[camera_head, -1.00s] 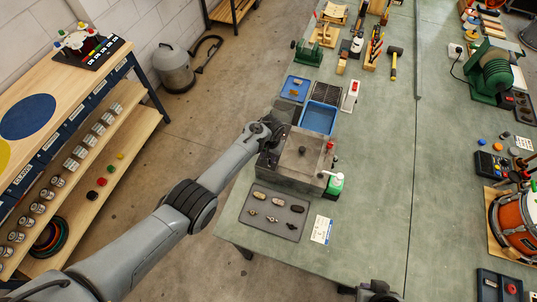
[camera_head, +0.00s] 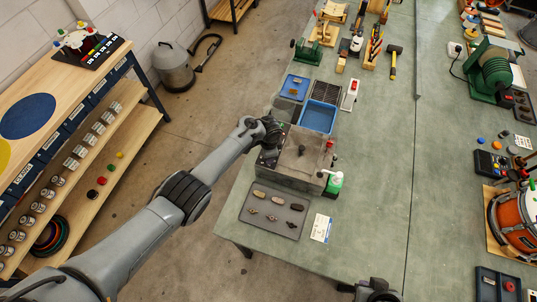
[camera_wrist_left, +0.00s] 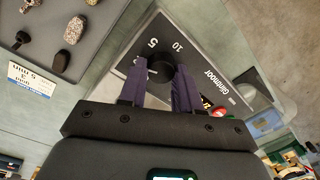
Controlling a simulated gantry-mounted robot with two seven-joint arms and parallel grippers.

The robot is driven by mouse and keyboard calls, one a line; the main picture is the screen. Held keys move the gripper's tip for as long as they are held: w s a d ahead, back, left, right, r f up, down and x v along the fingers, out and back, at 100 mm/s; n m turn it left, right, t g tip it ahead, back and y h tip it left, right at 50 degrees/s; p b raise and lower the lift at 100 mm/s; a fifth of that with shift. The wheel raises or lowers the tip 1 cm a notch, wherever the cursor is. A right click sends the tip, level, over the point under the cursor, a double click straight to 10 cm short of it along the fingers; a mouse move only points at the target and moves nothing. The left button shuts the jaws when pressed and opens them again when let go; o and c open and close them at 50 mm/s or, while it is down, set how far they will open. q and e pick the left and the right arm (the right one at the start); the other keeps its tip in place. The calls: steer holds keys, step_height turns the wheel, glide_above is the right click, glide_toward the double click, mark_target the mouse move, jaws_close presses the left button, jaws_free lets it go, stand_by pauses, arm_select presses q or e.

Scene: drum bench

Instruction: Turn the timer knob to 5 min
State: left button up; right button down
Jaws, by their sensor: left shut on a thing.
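The timer knob (camera_wrist_left: 159,70) is a dark round knob on a dark dial panel (camera_wrist_left: 205,62) with white marks; "5" and "10" show beside it in the left wrist view. My left gripper (camera_wrist_left: 160,82) is shut on the knob, one purple-grey finger on each side. The fingers hide part of the knob, and I cannot tell where its pointer stands. In the head view my left gripper (camera_head: 270,132) is at the left side of the grey metal box (camera_head: 300,160), and the knob is hidden. A dark part at the bottom edge may be my right gripper (camera_head: 378,290); its fingers do not show.
A grey tray (camera_head: 262,228) with several stones lies in front of the box, beside a printed card (camera_head: 321,228). A blue bin (camera_head: 319,117) is behind. The bench's middle is clear.

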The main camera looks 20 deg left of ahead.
arm_select(q)
steer(key=m, duration=0.3)
steer(key=shift+f, duration=0.1)
steer(key=m+b, duration=0.1)
steer(key=m, duration=0.1)
steer(key=shift+m, duration=0.3)
steer(key=m+b, duration=0.1)
steer(key=m, duration=0.2)
steer(key=shift+s+a+h, duration=0.1)
steer(key=shift+h, duration=0.2)
steer(key=shift+m+b, duration=0.4)
steer(key=shift+m, duration=0.3)
steer(key=o, duration=1.1)
steer(key=shift+c, duration=0.2)
